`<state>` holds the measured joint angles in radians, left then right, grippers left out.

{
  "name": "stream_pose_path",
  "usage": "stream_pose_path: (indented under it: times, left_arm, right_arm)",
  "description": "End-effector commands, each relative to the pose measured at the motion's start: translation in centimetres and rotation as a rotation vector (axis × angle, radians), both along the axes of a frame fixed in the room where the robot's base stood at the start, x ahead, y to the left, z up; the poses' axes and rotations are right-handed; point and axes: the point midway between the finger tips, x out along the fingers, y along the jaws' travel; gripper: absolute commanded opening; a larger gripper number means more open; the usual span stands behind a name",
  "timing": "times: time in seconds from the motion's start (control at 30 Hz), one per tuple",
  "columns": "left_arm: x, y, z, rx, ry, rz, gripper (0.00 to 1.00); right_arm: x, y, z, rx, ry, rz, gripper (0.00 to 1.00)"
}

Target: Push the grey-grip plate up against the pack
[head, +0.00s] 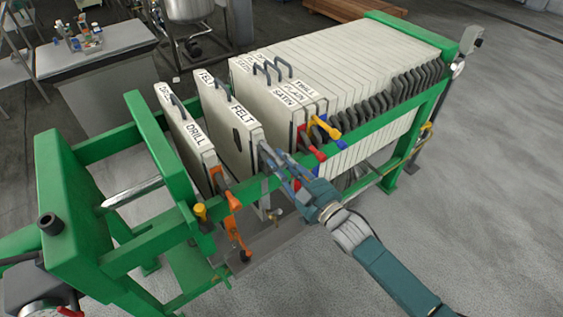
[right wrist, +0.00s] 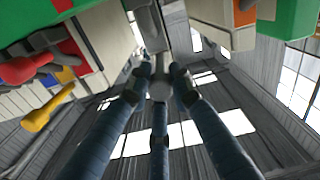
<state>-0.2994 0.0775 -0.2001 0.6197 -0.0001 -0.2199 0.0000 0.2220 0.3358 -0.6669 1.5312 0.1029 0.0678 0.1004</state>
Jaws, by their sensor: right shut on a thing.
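The grey-grip plate, labelled FELT (head: 228,125), hangs upright on the green frame, apart from both its neighbours. Its grey grip (head: 268,157) sticks out over the near rail. My right gripper (head: 285,172) is shut on this grip; the fingers meet around a grey piece (right wrist: 158,88) in the right wrist view. The pack (head: 340,75) of pale plates stands to the right, its first plates labelled SATIN, PLAIN and TWILL. A gap shows between FELT and the pack. My left gripper is out of view.
The DRILL plate (head: 188,135), with an orange grip (head: 233,200), hangs to the left. Red (head: 308,148) and yellow (head: 325,127) grips stick out from the pack close to my right gripper. The green near rail (head: 155,240) runs below them.

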Motion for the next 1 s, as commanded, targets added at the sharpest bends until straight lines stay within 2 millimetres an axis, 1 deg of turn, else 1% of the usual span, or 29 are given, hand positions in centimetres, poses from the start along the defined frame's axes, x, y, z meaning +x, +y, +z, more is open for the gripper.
stream_pose_path:
  times: [0.13,0.23,0.5,0.7,0.83,1.0]
  left_arm:
    - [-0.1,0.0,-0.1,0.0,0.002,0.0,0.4]
    - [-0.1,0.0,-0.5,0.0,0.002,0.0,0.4]
    - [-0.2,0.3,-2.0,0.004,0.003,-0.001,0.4]
    - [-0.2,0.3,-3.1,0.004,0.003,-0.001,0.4]
    - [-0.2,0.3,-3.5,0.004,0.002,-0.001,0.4]
    - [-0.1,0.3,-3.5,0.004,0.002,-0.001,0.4]
  right_arm:
    - [0.1,-0.2,-0.3,-0.004,0.004,0.0,0.0]
    - [0.7,-1.1,-0.5,-0.008,0.003,0.0,0.0]
    - [3.7,-5.2,-0.6,-0.011,0.002,-0.006,0.0]
    - [5.7,-7.9,-0.6,-0.009,0.003,-0.007,0.0]
    - [6.3,-8.8,-0.5,-0.008,0.006,-0.006,0.0]
    - [6.5,-9.2,-0.4,-0.007,0.007,-0.007,0.0]
